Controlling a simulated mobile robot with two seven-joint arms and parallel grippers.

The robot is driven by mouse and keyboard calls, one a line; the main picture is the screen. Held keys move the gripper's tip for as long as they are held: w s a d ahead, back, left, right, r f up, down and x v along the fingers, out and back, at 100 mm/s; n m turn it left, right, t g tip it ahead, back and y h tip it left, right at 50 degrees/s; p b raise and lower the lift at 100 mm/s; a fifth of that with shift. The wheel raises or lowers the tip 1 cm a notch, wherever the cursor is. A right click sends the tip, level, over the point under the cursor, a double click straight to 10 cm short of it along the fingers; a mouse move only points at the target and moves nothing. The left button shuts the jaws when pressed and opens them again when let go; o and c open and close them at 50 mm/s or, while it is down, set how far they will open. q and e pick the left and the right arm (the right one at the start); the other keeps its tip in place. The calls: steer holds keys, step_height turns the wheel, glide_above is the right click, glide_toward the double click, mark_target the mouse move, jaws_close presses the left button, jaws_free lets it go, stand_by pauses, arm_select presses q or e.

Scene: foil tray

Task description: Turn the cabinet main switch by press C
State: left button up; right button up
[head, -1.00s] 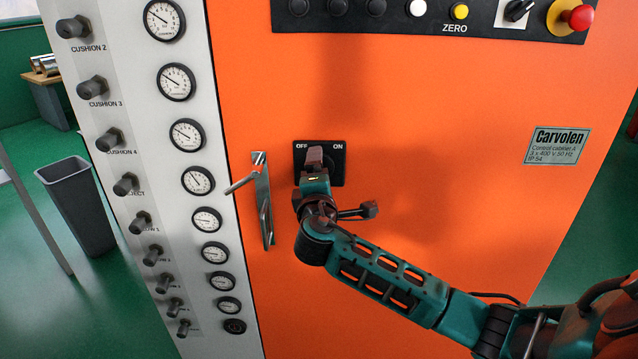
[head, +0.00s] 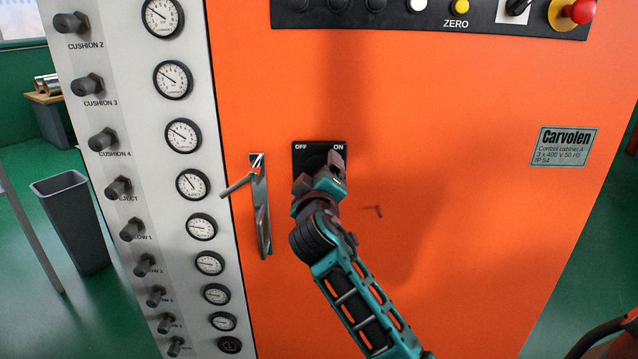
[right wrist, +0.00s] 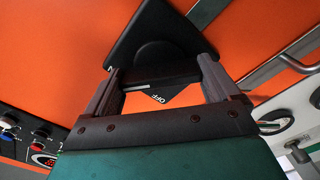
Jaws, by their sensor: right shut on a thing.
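The cabinet main switch is a black square plate (head: 307,152) marked OFF at left and ON at right, on the orange cabinet front (head: 450,200). Its dark knob (right wrist: 158,79) shows in the right wrist view between the two fingers. My right gripper (head: 328,172) is in front of the plate, its tip tilted up and right toward ON, and hides most of the knob in the head view. In the right wrist view the right gripper (right wrist: 157,82) is shut on the knob. My left gripper is not in view.
A metal door handle (head: 261,205) sticks out just left of the switch. A pale panel with gauges (head: 192,185) and knobs is farther left. A black button strip (head: 430,18) with a red emergency button (head: 581,11) runs above. A grey bin (head: 70,215) stands on the green floor.

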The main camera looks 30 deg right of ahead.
steer(key=shift+m, duration=0.5)
steer(key=o, duration=0.8)
steer(key=v, duration=0.7)
steer(key=shift+s+a, duration=0.15)
steer(key=shift+s, duration=0.1)
